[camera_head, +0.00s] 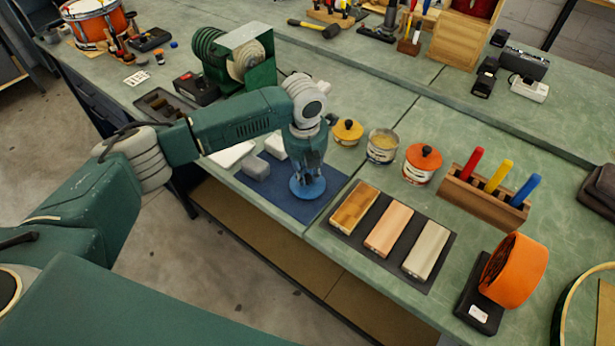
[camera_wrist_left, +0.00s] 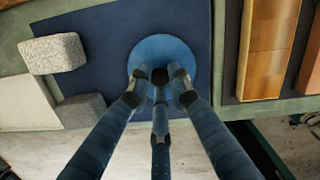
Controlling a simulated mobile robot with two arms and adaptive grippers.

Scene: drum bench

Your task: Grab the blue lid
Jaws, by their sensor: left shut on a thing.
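The blue lid (camera_head: 308,188) is a round disc with a dark knob, over the dark blue mat (camera_head: 262,195) near the bench's front edge. My left gripper (camera_head: 308,180) points down at it, its fingers closed around the knob. In the left wrist view the lid (camera_wrist_left: 161,48) lies flat beneath the fingers, and the left gripper (camera_wrist_left: 160,82) has its fingertips gathered at the knob. I cannot tell whether the lid touches the mat. My right gripper is not in view.
Grey and white blocks (camera_head: 254,167) lie left of the lid. A dark tray with three wooden and pale blocks (camera_head: 390,229) is to the right. Yellow-lidded (camera_head: 347,131), open (camera_head: 382,146) and orange-lidded (camera_head: 421,163) cans stand behind. An orange drum-like roll (camera_head: 514,270) is at right.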

